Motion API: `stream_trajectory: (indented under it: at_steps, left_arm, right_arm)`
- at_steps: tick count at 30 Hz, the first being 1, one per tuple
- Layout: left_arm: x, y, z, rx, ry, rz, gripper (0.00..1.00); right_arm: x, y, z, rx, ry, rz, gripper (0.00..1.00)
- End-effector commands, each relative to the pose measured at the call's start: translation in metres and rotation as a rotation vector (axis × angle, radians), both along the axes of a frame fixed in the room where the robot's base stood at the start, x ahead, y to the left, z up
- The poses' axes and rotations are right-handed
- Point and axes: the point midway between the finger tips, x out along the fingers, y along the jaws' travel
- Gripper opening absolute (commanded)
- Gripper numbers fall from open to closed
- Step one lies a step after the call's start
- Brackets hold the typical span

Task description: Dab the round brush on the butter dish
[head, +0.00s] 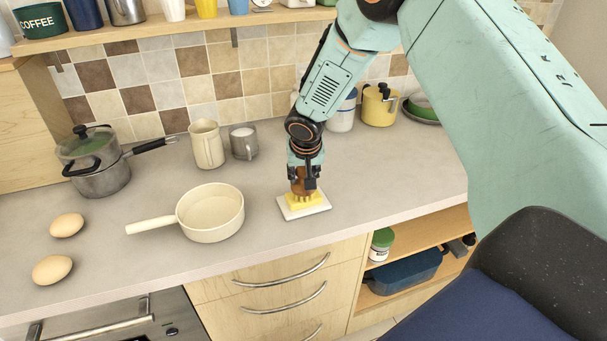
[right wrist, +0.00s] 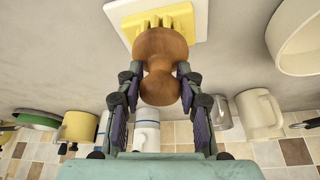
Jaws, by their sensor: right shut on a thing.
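The round brush (head: 303,184) has a turned brown wooden handle and pale yellow bristles. It also shows in the right wrist view (right wrist: 161,52), upside-down in the picture, its bristles at the top. My right gripper (head: 304,176) is shut on the wooden handle, with one finger on each side of it in the right wrist view (right wrist: 160,88). The butter dish (head: 318,208) is a flat white dish with yellow butter on it, on the counter; its edge shows in the right wrist view (right wrist: 117,12). The bristles are over the butter and appear to meet it. My left gripper is out of view.
A cream saucepan (head: 211,234) stands left of the dish, with two eggs (head: 60,248) farther left. A cream jug (head: 207,144), a grey mug (head: 243,142) and a yellow pot (head: 379,105) stand behind. The counter's front edge (head: 300,244) is close to the dish.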

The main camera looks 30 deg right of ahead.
Motion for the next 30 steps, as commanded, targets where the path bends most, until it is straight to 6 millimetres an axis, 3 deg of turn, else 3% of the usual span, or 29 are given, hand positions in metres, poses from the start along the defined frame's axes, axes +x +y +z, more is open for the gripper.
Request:
stream_trajectory:
  at_steps: [5, 30]
  left_arm:
    - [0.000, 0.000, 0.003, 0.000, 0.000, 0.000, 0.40]
    - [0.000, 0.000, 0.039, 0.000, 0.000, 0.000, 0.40]
  right_arm:
    - [-0.001, 0.000, 0.004, 0.001, 0.001, -0.001, 0.11]
    - [0.000, 0.000, 0.063, 0.000, 0.000, -0.001, 0.11]
